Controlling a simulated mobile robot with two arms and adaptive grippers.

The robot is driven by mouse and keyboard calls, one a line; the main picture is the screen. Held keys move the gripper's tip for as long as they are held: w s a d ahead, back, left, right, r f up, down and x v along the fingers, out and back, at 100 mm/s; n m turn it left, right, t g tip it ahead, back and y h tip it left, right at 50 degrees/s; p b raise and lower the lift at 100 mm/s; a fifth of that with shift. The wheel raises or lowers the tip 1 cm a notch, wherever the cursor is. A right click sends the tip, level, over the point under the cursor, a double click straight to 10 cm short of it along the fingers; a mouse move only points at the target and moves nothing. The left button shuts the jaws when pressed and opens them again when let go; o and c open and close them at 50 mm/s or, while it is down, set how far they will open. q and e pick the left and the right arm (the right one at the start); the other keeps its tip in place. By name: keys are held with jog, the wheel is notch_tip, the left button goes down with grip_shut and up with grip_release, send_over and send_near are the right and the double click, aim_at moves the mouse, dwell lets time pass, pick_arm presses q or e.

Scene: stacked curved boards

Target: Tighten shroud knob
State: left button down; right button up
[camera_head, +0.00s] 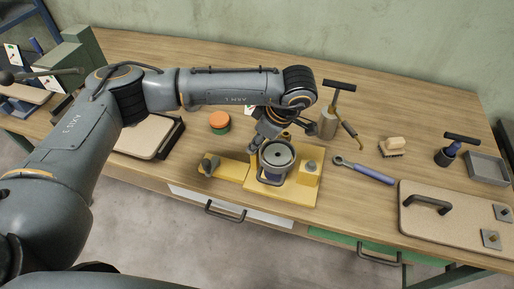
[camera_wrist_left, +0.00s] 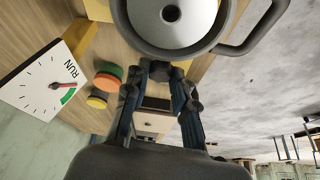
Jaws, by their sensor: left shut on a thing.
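A round grey metal shroud (camera_head: 277,154) with a looped side handle (camera_head: 271,181) sits on a yellow base (camera_head: 257,209). In the left wrist view the shroud (camera_wrist_left: 172,18) fills the top, with its handle (camera_wrist_left: 262,32) to the right. My left gripper (camera_head: 262,140) reaches the shroud's far left side. In the left wrist view its fingertips (camera_wrist_left: 165,72) close at the shroud's rim on a small dark knob, mostly hidden between them. Grey knobs also stand on the base's left arm (camera_head: 210,162) and right block (camera_head: 311,165). My right gripper is not in view.
Orange and green discs (camera_head: 219,121) lie left of the fixture. A blue-handled wrench (camera_head: 364,170), a brush (camera_head: 392,147) and a board with a black handle (camera_head: 430,204) lie right. The left wrist view shows a RUN dial (camera_wrist_left: 42,82).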

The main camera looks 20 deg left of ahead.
pick_arm(q)
jog(key=shift+m+t+b, duration=0.4)
jog(key=shift+m+b, duration=0.5)
jog(key=c, duration=1.1)
grip_release()
jog(key=v, duration=1.2)
jog(key=shift+r, duration=0.1)
